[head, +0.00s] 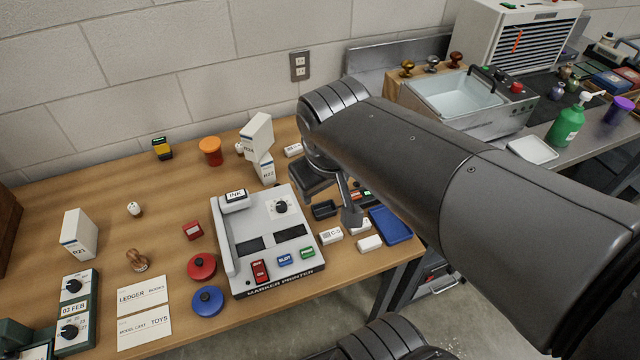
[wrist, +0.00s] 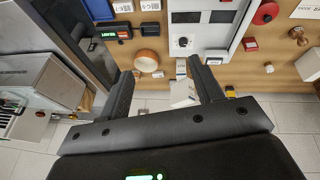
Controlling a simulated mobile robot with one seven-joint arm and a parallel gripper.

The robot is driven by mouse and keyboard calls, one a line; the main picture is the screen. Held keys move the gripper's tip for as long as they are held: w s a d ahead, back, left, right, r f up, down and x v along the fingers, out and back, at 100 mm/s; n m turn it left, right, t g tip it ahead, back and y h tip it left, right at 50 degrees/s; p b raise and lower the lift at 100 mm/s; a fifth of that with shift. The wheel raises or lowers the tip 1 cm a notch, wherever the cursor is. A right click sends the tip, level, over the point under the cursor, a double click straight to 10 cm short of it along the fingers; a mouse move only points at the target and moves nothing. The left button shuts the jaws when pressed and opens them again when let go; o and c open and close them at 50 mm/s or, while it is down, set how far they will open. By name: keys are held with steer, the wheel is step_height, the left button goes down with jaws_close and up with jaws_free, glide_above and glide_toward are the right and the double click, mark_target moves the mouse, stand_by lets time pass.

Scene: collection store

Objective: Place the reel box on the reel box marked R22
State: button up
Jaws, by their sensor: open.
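The white reel box marked R22 (head: 265,169) stands on the wooden table near the wall. Another white reel box (head: 258,131) rests on top of it, turned and set a little to the left; its label is too small to read surely. My gripper (head: 334,198) is open and empty, to the right of the stack and apart from it. In the wrist view, the upper box (wrist: 183,94) shows between the spread fingers of my gripper (wrist: 163,84), beyond them and nearer the right finger. A third reel box (head: 79,236) stands at the table's left.
A marker printer (head: 270,240) lies in front of the stack. An orange-lidded jar (head: 210,151) and a small yellow-black item (head: 161,148) stand to its left. A blue tray (head: 390,225) is at the right edge. Bare table lies at left centre.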

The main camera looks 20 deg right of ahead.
steer(key=s, duration=0.1)
steer(key=s+a+r+m+t, duration=0.1)
steer(key=s+m+y, duration=0.1)
steer(key=shift+a+r+t, duration=0.3)
steer(key=shift+a+r, duration=0.1)
